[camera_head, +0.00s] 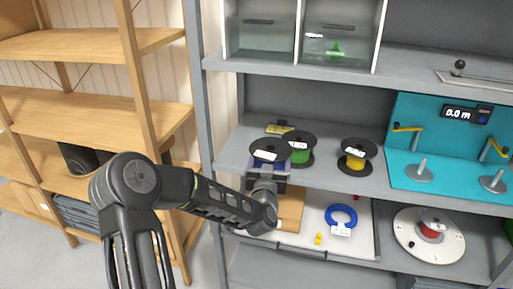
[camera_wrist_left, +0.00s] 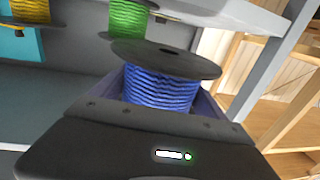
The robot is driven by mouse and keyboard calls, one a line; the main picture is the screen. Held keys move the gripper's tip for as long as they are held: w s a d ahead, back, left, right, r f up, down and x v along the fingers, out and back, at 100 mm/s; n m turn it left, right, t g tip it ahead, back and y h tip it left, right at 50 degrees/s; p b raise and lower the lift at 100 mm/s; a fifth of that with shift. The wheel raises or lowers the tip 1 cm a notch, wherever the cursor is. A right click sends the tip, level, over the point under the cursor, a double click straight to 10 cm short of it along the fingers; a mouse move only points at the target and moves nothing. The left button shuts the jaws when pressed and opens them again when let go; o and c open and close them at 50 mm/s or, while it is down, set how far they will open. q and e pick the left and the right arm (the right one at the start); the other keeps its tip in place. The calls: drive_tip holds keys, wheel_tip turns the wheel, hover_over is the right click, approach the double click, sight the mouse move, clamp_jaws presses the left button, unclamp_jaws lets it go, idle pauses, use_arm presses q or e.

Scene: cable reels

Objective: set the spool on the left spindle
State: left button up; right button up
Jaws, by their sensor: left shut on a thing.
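The blue spool (camera_wrist_left: 160,88) with black flanges sits between my left gripper's jaws in the left wrist view. In the head view its black top flange (camera_head: 270,150) shows, with a label on it, and my left gripper (camera_head: 268,172) is in front of it at the shelf's front edge. The jaws are shut on the spool, which looks roughly upright. The left spindle (camera_head: 420,171) is a bare grey post on a round base on the teal station, well to the right of the spool. My right gripper is not in view.
A green spool (camera_head: 300,155) stands close behind the held one, and a yellow spool (camera_head: 356,162) stands further right. The right spindle (camera_head: 494,181) is bare. Yellow-tipped arms (camera_head: 407,128) rise behind the spindles. A shelf (camera_head: 400,56) hangs above. A blue coil (camera_head: 341,216) lies below.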

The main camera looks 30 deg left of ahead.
use_arm(q)
drive_tip(key=s+d+f+m+h, duration=0.1)
drive_tip(key=d+f+h, duration=0.1)
drive_tip(key=d, duration=0.5)
drive_tip(key=s+d+f+m+t+h, duration=0.1)
drive_tip(key=d+f+m+h, duration=0.1)
drive_tip(key=d, duration=0.5)
drive_tip(key=s+d+f+m+t+h, duration=0.1)
drive_tip(key=d+f+m+h, duration=0.1)
drive_tip(key=d+h, duration=0.2)
drive_tip(key=d, duration=0.3)
drive_tip(key=shift+s, duration=0.4)
drive_tip(key=shift+d+f, duration=0.1)
